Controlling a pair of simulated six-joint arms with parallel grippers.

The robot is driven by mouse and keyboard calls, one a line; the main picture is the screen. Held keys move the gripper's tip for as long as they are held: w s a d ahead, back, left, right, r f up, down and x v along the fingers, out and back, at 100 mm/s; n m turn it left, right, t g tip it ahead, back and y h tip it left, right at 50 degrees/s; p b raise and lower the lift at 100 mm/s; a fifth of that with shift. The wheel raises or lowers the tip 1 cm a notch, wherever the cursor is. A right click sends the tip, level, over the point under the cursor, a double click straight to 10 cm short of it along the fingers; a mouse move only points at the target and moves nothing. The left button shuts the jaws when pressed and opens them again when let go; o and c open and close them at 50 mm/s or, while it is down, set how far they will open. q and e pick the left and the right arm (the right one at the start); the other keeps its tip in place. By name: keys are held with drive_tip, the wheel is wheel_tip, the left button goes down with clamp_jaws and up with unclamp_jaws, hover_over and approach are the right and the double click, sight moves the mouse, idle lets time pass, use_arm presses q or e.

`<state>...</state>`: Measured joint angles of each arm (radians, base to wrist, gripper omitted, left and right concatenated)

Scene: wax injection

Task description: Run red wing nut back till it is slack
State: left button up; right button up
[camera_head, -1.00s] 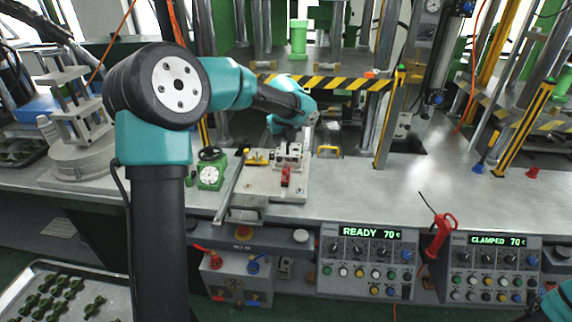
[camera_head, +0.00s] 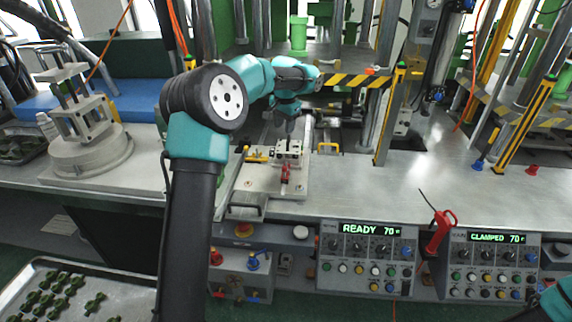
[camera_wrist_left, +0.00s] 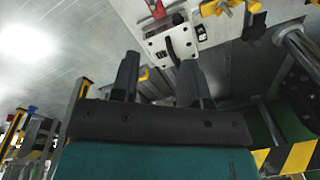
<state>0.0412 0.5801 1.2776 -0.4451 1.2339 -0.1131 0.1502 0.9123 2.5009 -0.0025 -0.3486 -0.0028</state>
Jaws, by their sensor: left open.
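The red wing nut (camera_head: 285,174) sits at the front of a small metal mould block (camera_head: 288,152) on a pale base plate (camera_head: 262,188). In the left wrist view the block (camera_wrist_left: 168,42) lies beyond the fingers, and a red part (camera_wrist_left: 155,8), seemingly the wing nut, shows at the top edge. My left gripper (camera_head: 289,128) points down just above and behind the block, apart from the wing nut. In the left wrist view my left gripper (camera_wrist_left: 158,78) has its fingers apart with nothing between them. The right gripper is out of view.
Yellow clamp parts (camera_head: 256,155) stand left of the block. Behind it are press columns and a striped bar (camera_head: 345,81). The bench (camera_head: 400,195) to the right is mostly clear. A control box reading READY (camera_head: 366,258) hangs at the front edge.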

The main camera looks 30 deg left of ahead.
use_arm(q)
drive_tip(key=n, duration=0.4)
drive_tip(key=w+n, duration=0.1)
drive_tip(key=n, duration=0.1)
drive_tip(key=shift+r+n+g+h, duration=0.2)
drive_tip(key=shift+n+g+h, duration=0.1)
drive_tip(key=shift+n+h, duration=0.1)
drive_tip(key=shift+f, duration=0.1)
wheel_tip(320, 180, down, 17)
drive_tip(key=shift+f, duration=0.1)
idle(0.3)
drive_tip(key=shift+c, duration=0.2)
clamp_jaws()
